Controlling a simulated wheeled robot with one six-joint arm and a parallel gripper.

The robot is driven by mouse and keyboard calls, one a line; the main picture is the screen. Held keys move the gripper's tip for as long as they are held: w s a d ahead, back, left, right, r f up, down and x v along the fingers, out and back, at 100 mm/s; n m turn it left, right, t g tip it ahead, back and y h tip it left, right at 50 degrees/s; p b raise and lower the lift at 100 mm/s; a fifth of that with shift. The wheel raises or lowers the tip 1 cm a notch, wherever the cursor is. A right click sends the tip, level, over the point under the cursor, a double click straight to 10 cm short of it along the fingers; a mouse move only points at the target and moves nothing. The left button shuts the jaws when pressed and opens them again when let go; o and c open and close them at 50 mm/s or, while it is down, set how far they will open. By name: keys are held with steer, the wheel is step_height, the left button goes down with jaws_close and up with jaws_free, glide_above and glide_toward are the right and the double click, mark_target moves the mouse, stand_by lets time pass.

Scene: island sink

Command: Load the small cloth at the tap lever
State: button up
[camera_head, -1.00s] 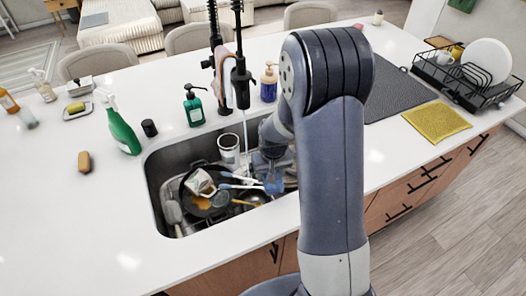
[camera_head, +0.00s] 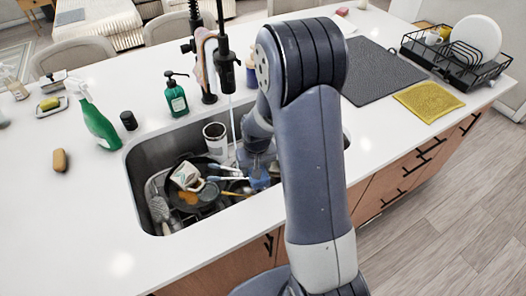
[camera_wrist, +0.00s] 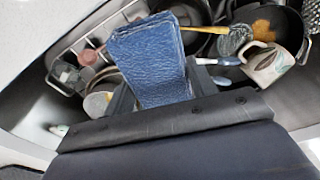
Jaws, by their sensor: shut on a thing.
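A pale pinkish cloth (camera_head: 203,60) drapes over a part of the tap. I cannot clearly make out the tap lever.
The sink holds a dark pan, a patterned mug (camera_head: 187,176), a tall cup (camera_head: 215,138) and brushes. Green soap (camera_head: 176,95) and spray (camera_head: 98,125) bottles stand behind and left. A grey mat (camera_head: 378,70), yellow cloth (camera_head: 428,101) and dish rack (camera_head: 455,60) lie right.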

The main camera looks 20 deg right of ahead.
mark_target(263, 167)
step_height(263, 167, down, 2)
steer(key=shift+f+b, duration=0.15)
steer(key=shift+b, duration=0.6)
steer(key=shift+w+d+f+b, duration=0.1)
steer(key=shift+w+f+b, duration=0.1)
steer(key=shift+b, duration=0.45)
steer(key=shift+d+r+m+t+b, duration=0.15)
steer(key=shift+r+m+t+b, duration=0.2)
steer(key=shift+b, duration=0.35)
steer(key=r+m+t+b, duration=0.1)
steer(key=r, duration=0.3)
steer(key=d+r+m+t+y+b, duration=0.1)
steer(key=r+t+b, duration=0.1)
steer(key=r, duration=0.2)
steer(key=s+r+m+t+y+b, duration=0.1)
steer(key=r, duration=0.3)
steer(key=shift+d+r+m, duration=0.15)
steer(key=shift+d+m, duration=0.2)
steer(key=w+a+f+p, duration=0.1)
steer(key=w+a, duration=0.2)
steer(key=w, duration=0.3)
steer(key=w+a+f+p, duration=0.1)
steer(key=w+a+p, duration=0.1)
steer(key=w, duration=0.4)
steer(key=shift+w+a+f, duration=0.2)
steer(key=shift+a+f, duration=0.2)
steer(key=shift+a, duration=0.35)
